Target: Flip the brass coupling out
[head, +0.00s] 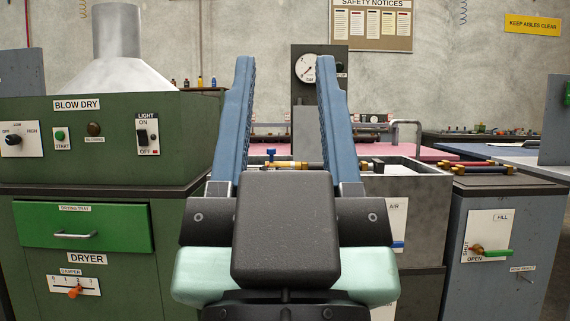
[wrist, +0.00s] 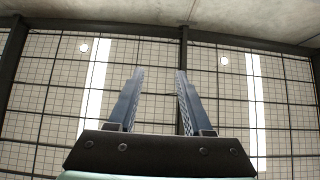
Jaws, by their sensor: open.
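My gripper (head: 285,62) is open and empty in the head view, its two long blue fingers pointing up. In the wrist view my gripper (wrist: 159,72) shows open against a ceiling grid, with nothing between the fingers. Behind it in the head view, a horizontal brass fitting (head: 284,164) with a small blue valve shows between the fingers, near the grey basin. It is apart from the fingers, and parts of it are hidden by my gripper. Two more brass-ended rods, red (head: 470,163) and dark (head: 486,170), lie on the right cabinet. I cannot tell which piece is the coupling.
A green dryer cabinet (head: 100,135) stands at left, its drying tray drawer (head: 125,218) slightly out. A grey metal basin (head: 425,190) with a bent pipe stands right of my gripper.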

